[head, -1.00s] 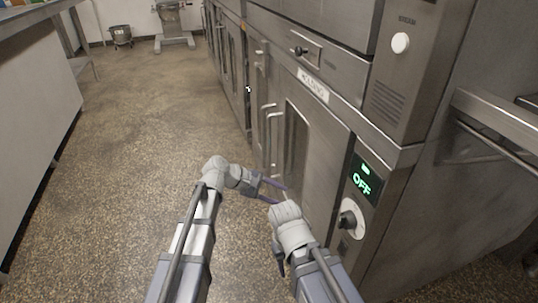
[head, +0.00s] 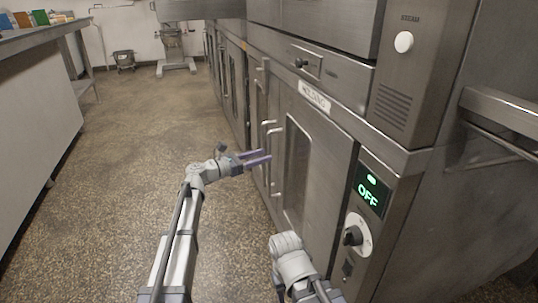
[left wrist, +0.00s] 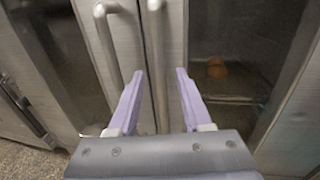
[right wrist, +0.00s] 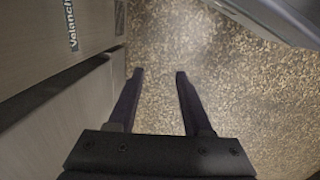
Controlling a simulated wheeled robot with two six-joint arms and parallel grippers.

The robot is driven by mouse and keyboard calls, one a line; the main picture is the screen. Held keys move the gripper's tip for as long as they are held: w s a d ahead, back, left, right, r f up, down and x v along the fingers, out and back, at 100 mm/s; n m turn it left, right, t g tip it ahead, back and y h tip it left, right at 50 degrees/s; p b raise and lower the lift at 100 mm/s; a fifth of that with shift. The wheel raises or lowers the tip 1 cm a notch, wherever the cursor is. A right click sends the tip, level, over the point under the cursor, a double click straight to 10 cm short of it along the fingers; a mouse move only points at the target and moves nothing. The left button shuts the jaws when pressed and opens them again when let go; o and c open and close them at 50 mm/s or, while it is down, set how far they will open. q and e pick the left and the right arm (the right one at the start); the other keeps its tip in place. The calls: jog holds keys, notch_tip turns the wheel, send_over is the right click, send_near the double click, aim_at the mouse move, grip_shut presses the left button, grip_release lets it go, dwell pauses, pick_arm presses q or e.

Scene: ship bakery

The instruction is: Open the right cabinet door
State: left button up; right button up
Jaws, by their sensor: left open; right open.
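The right cabinet door (head: 318,150) is a steel door with a tall dark window and a vertical bar handle (head: 275,165); it looks closed. The left door (head: 259,105) with its own bar handle is beside it. My left gripper (head: 267,158) is open in front of the handles. In the left wrist view, the right door's handle (left wrist: 156,50) lies between the open fingertips (left wrist: 160,76), with the left door's handle (left wrist: 107,45) just left of them. Contact cannot be told. My right gripper (right wrist: 160,75) is open and empty, pointing at the floor.
A control panel with an OFF display (head: 370,190) and a knob (head: 357,234) is right of the door. A steel counter (head: 40,110) stands on the left. The speckled floor (head: 120,160) between is clear. A bucket (head: 124,60) stands far back.

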pick_arm(q)
jog(key=shift+x, duration=1.7)
jog(key=shift+c, duration=0.4)
grip_shut()
